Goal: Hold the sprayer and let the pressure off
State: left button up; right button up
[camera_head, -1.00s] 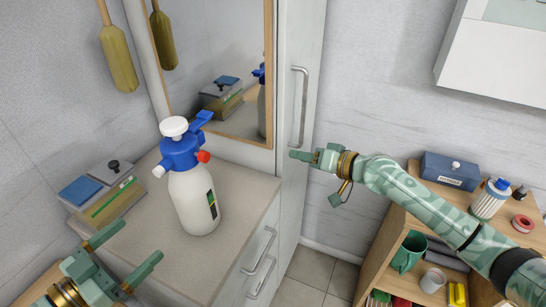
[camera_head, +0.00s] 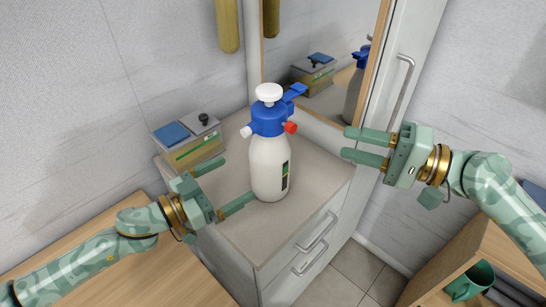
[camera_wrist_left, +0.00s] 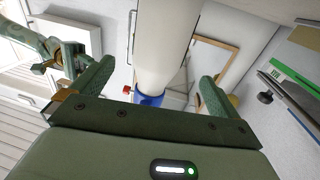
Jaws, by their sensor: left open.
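The sprayer (camera_head: 268,170) stands upright on the cabinet top, with a white bottle, blue head, white pump knob (camera_head: 269,93) and blue lever (camera_head: 294,91). A red part (camera_head: 290,127) sticks out from its head on the right. My left gripper (camera_head: 237,181) is open at the left of the bottle, fingers pointing toward it. In the left wrist view the bottle (camera_wrist_left: 165,40) appears between the spread fingers, inverted, with the red part (camera_wrist_left: 127,90) showing; contact cannot be told. My right gripper (camera_head: 346,144) is open and empty, right of the sprayer and apart from it.
A box with a blue pad (camera_head: 188,145) sits at the back left of the cabinet top (camera_head: 225,225). A mirror (camera_head: 325,65) and tall cabinet with a handle (camera_head: 403,75) stand behind. A wooden shelf with a green mug (camera_head: 468,281) is at lower right.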

aim_at(269, 160)
pick_arm(q)
jog(key=x, duration=1.1)
jog(key=c, duration=1.4)
